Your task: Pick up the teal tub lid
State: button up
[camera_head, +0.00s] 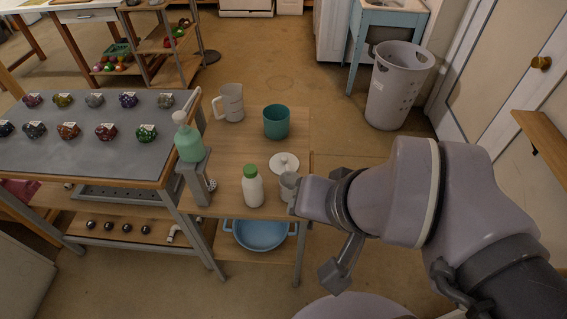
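A round off-white lid with a small knob (285,163) lies flat on the wooden top of the small cart (226,150). It is not teal. The open teal tub (277,121) stands upright just behind it, apart from it. My gripper (322,236) is at the cart's right front edge, in front of and to the right of the lid. Its fingers look spread apart, with nothing seen between them. A small grey cup (289,186) stands between the lid and my gripper, partly hidden by it.
A white bottle with a green cap (253,187) stands left of the lid. A grey mug (231,102) and a green pump bottle (188,141) are farther left. A blue basin (260,233) sits on the shelf below. A perforated bin (398,85) stands behind right.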

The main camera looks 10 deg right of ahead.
aim_at(276, 164)
jog(key=i+l+u, duration=0.25)
jog(key=u, duration=0.15)
jog(key=i+l+u, duration=0.15)
jog(key=l+u, duration=0.2)
jog(key=i+l+u, duration=0.15)
jog(key=l+u, duration=1.05)
jog(key=i+l+u, duration=0.1)
jog(key=l+u, duration=0.4)
jog(key=l, duration=0.15)
